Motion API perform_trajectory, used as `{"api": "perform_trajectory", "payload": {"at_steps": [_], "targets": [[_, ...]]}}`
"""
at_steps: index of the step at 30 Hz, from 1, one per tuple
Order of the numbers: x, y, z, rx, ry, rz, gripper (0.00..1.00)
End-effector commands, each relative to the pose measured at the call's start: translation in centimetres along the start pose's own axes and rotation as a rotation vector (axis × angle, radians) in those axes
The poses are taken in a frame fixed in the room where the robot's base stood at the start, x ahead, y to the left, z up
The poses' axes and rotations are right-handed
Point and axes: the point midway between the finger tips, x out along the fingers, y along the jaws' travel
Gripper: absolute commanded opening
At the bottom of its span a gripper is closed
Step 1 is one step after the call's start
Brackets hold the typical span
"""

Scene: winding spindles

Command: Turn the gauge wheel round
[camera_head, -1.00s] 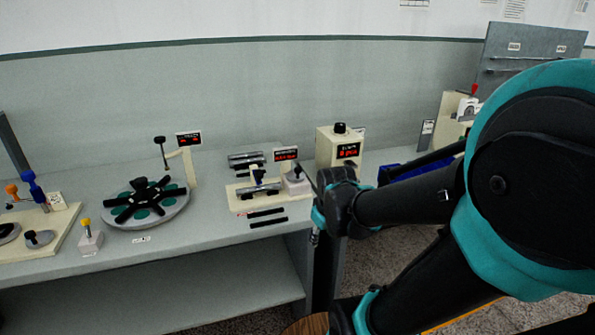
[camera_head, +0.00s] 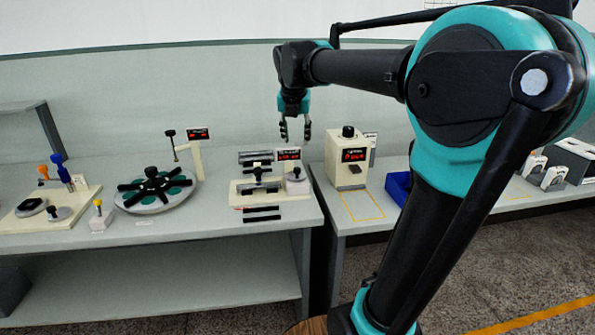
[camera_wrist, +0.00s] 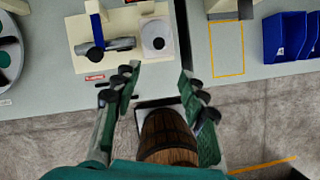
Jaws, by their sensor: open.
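No part is labelled as the gauge wheel. A grey disc (camera_head: 296,175) with a dark knob stands on the right of a cream fixture (camera_head: 246,197) with a red-lit display. In the wrist view the grey disc (camera_wrist: 157,36) sits on a white square block. A large round plate (camera_head: 140,205) with black arms, green pads and a centre knob lies further left, with its own display on a post. My gripper (camera_head: 296,135) hangs above the cream fixture in the head view, fingers down, open and empty. The wrist view also shows the spread fingers (camera_wrist: 158,84).
A cream box (camera_head: 345,165) with a black top knob and display stands right of the fixture. Blue bins (camera_head: 398,188) are beside it. Another cream board (camera_head: 40,210) with knobs is at the far left. A gap separates the two benches.

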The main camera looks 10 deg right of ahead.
Motion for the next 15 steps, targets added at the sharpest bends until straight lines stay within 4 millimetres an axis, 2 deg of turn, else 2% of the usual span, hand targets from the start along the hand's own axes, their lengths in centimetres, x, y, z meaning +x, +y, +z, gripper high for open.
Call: {"api": "perform_trajectory", "payload": {"at_steps": [3,7,11,15], "targets": [[-0.5,0.3,0.5,-0.069,-0.001,-0.002,0.42],[0.2,0.4,0.6,-0.082,-0.002,-0.003,0.42],[2.1,0.3,0.6,-0.081,-0.002,-0.003,0.42],[4.8,0.3,0.6,-0.08,-0.002,-0.003,0.42]]}}
